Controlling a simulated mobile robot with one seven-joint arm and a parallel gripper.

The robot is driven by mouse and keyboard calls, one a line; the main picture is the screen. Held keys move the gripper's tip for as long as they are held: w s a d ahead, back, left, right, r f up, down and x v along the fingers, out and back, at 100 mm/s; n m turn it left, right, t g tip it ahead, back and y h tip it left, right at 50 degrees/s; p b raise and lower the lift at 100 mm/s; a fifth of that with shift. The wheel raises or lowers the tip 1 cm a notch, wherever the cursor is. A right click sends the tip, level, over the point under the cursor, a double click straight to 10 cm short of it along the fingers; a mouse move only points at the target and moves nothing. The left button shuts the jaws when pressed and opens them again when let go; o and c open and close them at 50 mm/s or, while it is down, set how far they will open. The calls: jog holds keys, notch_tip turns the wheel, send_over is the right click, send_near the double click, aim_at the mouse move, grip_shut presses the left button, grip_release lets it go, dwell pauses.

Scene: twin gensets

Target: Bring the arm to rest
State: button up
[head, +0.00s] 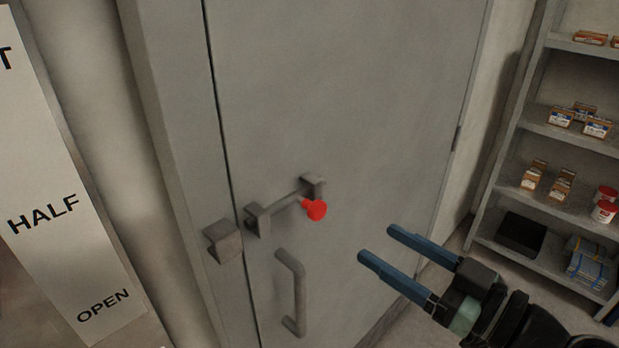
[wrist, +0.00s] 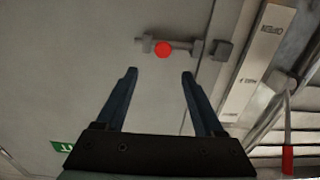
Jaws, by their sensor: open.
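My gripper (head: 376,244) is open and empty, in front of the grey door (head: 350,90) and to the right of its handle. In the wrist view its two blue fingers (wrist: 160,74) stand apart with nothing between them. A bar bolt (head: 280,206) with a red knob (head: 316,210) is mounted on the door, to the left of my fingertips and apart from them. The knob also shows in the wrist view (wrist: 163,49), beyond the fingertips. The bolt's bar spans two brackets on the door; a separate block (head: 222,241) sits on the frame to the left.
A D-shaped pull handle (head: 298,295) is below the bolt. A shelf unit (head: 560,138) with small boxes, cans and a black bin (head: 521,234) stands at the right. A sign (head: 60,190) reading HALF and OPEN is at the left. A red-handled lever (wrist: 288,158) shows in the wrist view.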

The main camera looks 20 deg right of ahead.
jog(key=w+a+r+m+t+h, duration=0.1)
jog(key=w+a+r+h, duration=0.2)
jog(key=w+a+r, duration=0.3)
jog(key=w+a+r+m+t+h, duration=0.1)
jog(key=w+a+r+h, duration=0.1)
jog(key=w+a+r, duration=0.5)
jog(key=s+a+r+t, duration=0.2)
jog(key=s+a+r, duration=0.2)
jog(key=r, duration=0.3)
jog(key=s+a+r+m+t, duration=0.1)
jog(key=s+a+r+t, duration=0.2)
jog(key=r, duration=0.4)
jog(key=s+a+r+m+t+h, duration=0.1)
jog(key=s+a+r+t, duration=0.2)
jog(key=s+a+r, duration=0.2)
notch_tip(320, 180, up, 2)
jog(key=shift+s+a+r, duration=0.15)
jog(key=shift+s, duration=0.9)
jog(key=shift+c, duration=0.3)
